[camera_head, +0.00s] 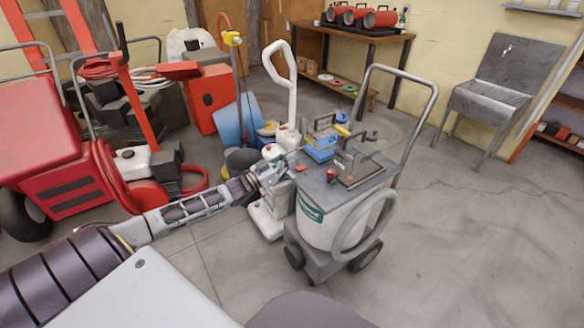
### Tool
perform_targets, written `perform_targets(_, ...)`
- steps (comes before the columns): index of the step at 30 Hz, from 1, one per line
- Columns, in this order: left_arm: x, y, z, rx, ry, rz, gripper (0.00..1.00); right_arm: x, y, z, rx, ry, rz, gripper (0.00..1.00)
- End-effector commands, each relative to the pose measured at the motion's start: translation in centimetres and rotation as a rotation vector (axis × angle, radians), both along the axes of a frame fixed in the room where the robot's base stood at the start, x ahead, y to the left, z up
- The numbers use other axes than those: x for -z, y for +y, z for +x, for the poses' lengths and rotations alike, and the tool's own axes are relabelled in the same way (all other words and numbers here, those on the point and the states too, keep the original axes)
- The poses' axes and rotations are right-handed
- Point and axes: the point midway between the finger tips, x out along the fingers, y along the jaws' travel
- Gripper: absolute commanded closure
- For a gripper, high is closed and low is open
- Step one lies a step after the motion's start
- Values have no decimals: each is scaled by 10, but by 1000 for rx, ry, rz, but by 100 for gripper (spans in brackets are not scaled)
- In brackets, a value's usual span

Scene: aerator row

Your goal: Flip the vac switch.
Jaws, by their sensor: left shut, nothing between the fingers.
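The vac (325,225) is a white drum with a green label on a grey wheeled base, with a grey top, a tall grey push handle and a pale grey hose at its right side. A small red part (331,174) sits on its top near the front edge, and a smaller red spot (300,168) is further left. Which of these is the switch is too small to tell. My left gripper (280,170) is shut and empty at the left edge of the vac's top. Contact with it cannot be made out. My right gripper is out of view.
Tools and a blue box (320,149) lie on the vac's top. A white upright machine (268,217) stands close behind my left gripper. Red machines (60,150) crowd the left. A workbench (352,35) and metal sink (492,95) stand behind. The floor at right is clear.

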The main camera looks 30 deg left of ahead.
Motion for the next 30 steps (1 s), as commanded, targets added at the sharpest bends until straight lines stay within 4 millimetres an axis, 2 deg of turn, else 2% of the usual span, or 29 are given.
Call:
perform_targets(6, -3, -5, 13, 0, -2, 0, 100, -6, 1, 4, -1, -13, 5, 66)
perform_targets(9, 12, -5, 11, 0, 1, -1, 100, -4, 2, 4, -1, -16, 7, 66)
perform_targets(12, 23, -4, 10, 0, 2, 1, 100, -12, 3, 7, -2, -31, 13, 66)
perform_targets(18, 34, -4, 8, 1, 0, 1, 100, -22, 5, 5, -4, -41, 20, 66)
perform_targets(30, 37, -4, 8, 1, 0, 1, 100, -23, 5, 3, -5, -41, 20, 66)
